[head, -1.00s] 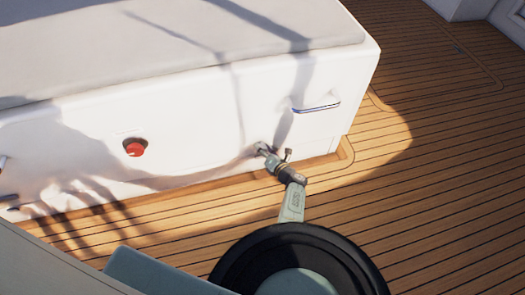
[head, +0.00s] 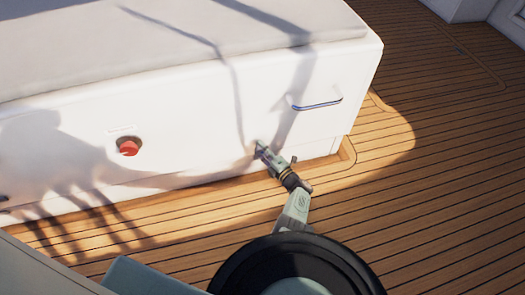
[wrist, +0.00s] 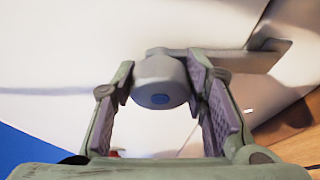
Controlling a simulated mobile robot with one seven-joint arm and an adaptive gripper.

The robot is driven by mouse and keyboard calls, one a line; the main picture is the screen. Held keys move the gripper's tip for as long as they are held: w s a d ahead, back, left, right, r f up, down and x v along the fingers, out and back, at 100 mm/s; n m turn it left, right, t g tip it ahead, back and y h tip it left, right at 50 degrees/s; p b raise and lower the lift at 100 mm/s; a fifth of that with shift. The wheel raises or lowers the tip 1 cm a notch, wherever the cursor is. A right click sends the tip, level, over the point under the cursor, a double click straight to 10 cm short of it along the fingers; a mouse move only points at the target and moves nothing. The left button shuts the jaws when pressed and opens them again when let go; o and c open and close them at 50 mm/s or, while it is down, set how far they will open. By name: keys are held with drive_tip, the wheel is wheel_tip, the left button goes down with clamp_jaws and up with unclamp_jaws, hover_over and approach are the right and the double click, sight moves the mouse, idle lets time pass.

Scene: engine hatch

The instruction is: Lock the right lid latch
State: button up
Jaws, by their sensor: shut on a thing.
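The right lid latch (wrist: 158,68) shows in the wrist view as a grey rounded knob with a blue spot on its end. A flat grey arm (wrist: 243,60) of it reaches to the right along the white panel. My gripper (wrist: 160,82) has one padded finger on each side of the knob and is shut on it. In the head view my gripper (head: 261,147) is at the lower front of the white box (head: 200,125), left of and below the chrome handle. The latch is mostly hidden there by the gripper.
A red round knob (head: 128,147) sits in the box front to the left. A chrome handle (head: 317,104) juts out on the right. A grey cushion (head: 150,45) covers the top. The wooden deck (head: 440,190) is clear to the right.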

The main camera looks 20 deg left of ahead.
idle(0.3)
drive_tip(key=o, duration=1.2)
